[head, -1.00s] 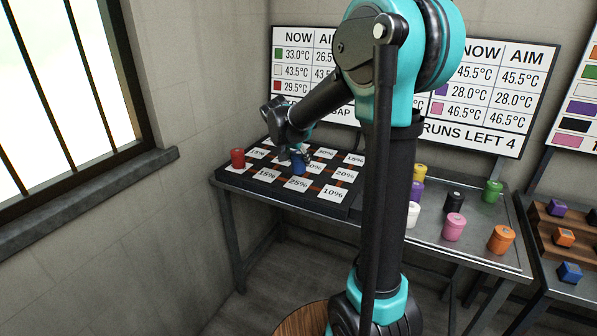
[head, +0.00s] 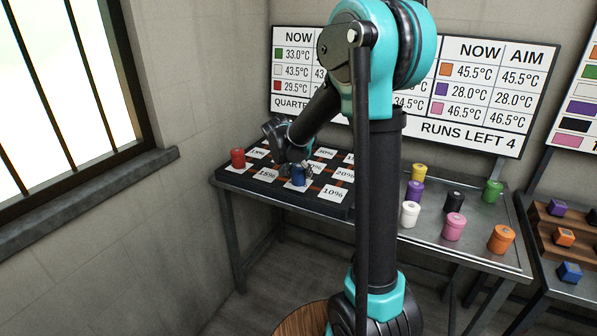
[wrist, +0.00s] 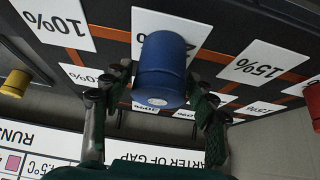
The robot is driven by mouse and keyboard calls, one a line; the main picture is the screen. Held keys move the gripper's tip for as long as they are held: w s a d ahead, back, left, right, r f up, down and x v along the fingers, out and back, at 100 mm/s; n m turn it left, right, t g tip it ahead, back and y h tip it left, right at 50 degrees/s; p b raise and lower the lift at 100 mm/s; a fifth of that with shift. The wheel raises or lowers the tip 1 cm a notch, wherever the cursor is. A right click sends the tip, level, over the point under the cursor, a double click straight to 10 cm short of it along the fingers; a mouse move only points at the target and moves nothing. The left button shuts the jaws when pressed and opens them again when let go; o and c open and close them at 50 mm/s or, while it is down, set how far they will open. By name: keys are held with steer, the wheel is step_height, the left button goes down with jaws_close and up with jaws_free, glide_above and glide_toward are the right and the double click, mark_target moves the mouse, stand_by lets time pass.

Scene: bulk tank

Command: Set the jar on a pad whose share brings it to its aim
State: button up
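The blue jar (head: 298,174) is upright at the front pad that read 25% a second ago; it now covers that label. It fills the middle of the wrist view (wrist: 162,72), with a white pad behind it. My gripper (head: 297,168) has a finger on each side of the jar and appears shut on it; finger contact is hard to make out. The black pad board (head: 262,181) carries white pads marked 10%, 15%, 20% and 25%. The left wall board (head: 293,72) lists NOW and AIM temperatures, partly hidden by my arm.
A red jar (head: 238,158) stands at the pad board's left corner. Yellow (head: 419,172), purple (head: 416,190), white (head: 410,213), black (head: 454,201), pink (head: 453,227), green (head: 492,191) and orange (head: 501,239) jars stand on the table's right half. The right board (head: 484,92) reads RUNS LEFT 4.

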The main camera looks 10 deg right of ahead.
steer(key=shift+o, duration=0.3)
steer(key=shift+r, duration=0.1)
steer(key=v, duration=1.2)
steer(key=s+d+f+n+y, duration=0.2)
steer(key=s+d+f+n, duration=0.1)
steer(key=s+f, duration=0.6)
steer(key=s+d+f+n+g+y, duration=0.1)
steer(key=s+d+f+n, duration=0.3)
steer(key=s, duration=1.2)
step_height(320, 180, down, 5)
steer(key=shift+d+r+y, duration=0.1)
steer(key=shift+d+y, duration=0.3)
steer(key=shift+s, duration=0.1)
steer(key=shift+c, duration=0.3)
